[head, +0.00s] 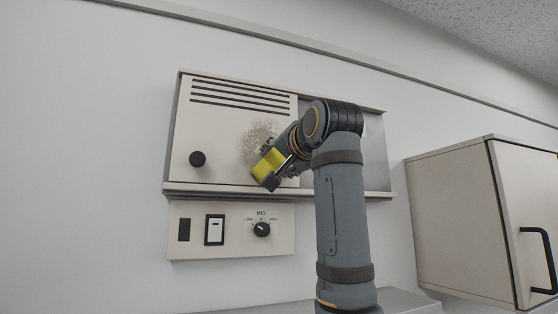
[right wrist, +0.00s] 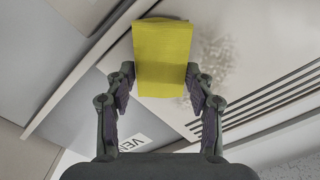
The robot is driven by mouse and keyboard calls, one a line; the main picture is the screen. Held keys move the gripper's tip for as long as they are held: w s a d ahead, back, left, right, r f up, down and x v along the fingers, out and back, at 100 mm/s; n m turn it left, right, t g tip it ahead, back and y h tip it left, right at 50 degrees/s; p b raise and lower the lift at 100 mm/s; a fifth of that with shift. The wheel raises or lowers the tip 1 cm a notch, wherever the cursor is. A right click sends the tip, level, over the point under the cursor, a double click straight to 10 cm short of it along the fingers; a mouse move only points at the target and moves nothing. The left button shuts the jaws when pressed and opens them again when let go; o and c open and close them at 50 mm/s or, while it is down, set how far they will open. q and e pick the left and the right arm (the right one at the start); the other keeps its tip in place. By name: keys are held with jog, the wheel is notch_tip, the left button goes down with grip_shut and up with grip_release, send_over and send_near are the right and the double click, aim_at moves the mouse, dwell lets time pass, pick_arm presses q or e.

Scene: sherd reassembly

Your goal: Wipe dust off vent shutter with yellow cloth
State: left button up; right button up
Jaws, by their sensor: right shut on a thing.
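The vent shutter (head: 222,138) is a pale panel on the wall with dark slots along its top and a black knob (head: 197,159) at lower left. A brownish dust patch (head: 257,135) lies on its right part. My right gripper (head: 282,168) is shut on the yellow cloth (head: 267,165), a folded block, just below the dust patch. In the right wrist view, the cloth (right wrist: 162,58) sits between the two fingers (right wrist: 162,88), with the dust (right wrist: 212,62) beside it. Whether the cloth touches the panel is unclear. My left gripper is not in view.
A control plate (head: 232,230) with a switch and a dial marked MID is below the shutter. A grey recessed area is to the shutter's right, partly behind my arm. A cabinet (head: 455,222) with a black handle stands at right. The wall at left is clear.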

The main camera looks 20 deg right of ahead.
jog(key=r+p, duration=0.2)
jog(key=r, duration=0.1)
jog(key=shift+s+r+p, duration=0.1)
jog(key=shift+s+p, duration=0.1)
jog(key=shift+p, duration=0.1)
jog(key=r+p, duration=0.3)
jog(key=shift+w+r, duration=0.15)
jog(key=shift+w, duration=0.1)
jog(key=shift+s, duration=0.1)
